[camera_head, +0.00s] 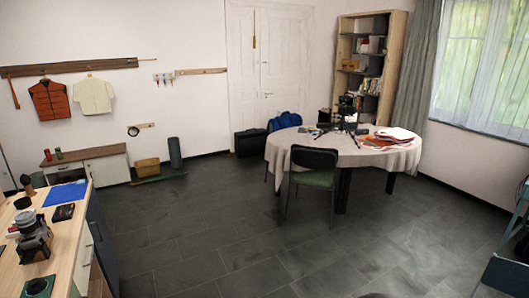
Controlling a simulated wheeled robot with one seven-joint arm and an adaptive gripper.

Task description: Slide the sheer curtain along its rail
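The sheer curtain (478,66) hangs over the window at the upper right, and green foliage shows through it. A thicker grey-green curtain (417,65) hangs to its left, between the window and the bookshelf. The rail is out of view above the top edge of the picture. My gripper is not in view, so its state and distance to the curtain do not show.
A wooden counter (66,237) fills the lower left. A dark object (503,275) stands lower right. The tiled floor (210,230) is clear mid-room.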

